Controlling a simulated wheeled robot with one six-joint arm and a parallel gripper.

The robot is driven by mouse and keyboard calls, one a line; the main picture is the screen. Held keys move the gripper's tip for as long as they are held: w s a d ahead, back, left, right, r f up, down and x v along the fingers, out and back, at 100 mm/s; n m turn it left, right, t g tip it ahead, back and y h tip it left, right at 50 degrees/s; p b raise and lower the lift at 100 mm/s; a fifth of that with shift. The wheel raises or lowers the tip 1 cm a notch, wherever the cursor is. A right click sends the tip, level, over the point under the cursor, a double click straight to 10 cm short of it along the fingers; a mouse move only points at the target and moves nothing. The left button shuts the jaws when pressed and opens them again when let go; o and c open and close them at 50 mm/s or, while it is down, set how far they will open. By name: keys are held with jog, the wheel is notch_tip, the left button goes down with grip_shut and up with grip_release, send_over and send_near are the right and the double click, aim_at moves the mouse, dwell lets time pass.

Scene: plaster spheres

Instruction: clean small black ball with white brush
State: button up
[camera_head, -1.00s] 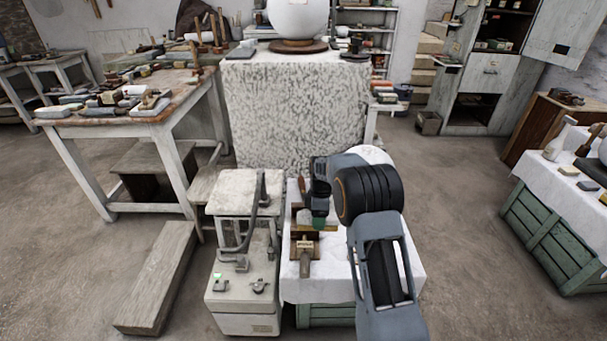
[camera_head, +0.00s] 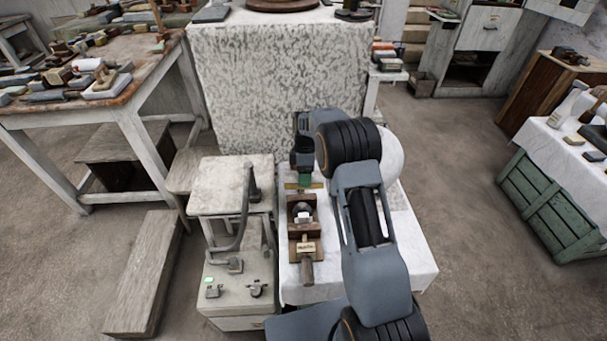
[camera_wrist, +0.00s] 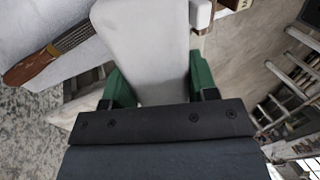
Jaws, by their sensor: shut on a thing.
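My gripper (camera_wrist: 150,88) has its green fingers on either side of a broad pale grey-white piece (camera_wrist: 150,45), and is shut on it. This may be the white brush; no bristles can be made out. In the head view, my gripper (camera_head: 304,180) points down just behind a brown wooden stand (camera_head: 306,246). A small dark, rounded thing (camera_head: 300,208), perhaps the small black ball, sits in the stand, with a small white patch beside it. I cannot tell whether the held piece touches it.
A white cloth-covered table (camera_head: 412,240) bears the stand; a large white ball (camera_head: 390,155) is partly behind my arm. A pale cabinet (camera_head: 232,285) and stool (camera_head: 228,180) stand left. A wooden-handled tool (camera_wrist: 28,67) shows in the wrist view. Floor is open at right.

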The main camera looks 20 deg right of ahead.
aim_at(297, 206)
jog(key=shift+b+x, duration=2.2)
jog(key=shift+x, duration=1.35)
jog(key=shift+s, duration=0.1)
jog(key=shift+s+d+f, duration=0.1)
jog(key=shift+d, duration=0.45)
jog(key=shift+s+d, duration=0.15)
jog(key=shift+d, duration=0.35)
jog(key=shift+w+a+r+p, duration=0.1)
jog(key=shift+w+a+p, duration=0.1)
jog(key=shift+a, duration=0.55)
jog(key=shift+w+a+r+p, duration=0.1)
jog(key=shift+w+a+p, duration=0.1)
jog(key=shift+a, duration=0.5)
jog(key=shift+w+a+p, duration=0.1)
jog(key=shift+w+a, duration=0.1)
jog(key=shift+a, duration=0.55)
jog(key=shift+s+d+f, duration=0.1)
jog(key=shift+s+f, duration=0.05)
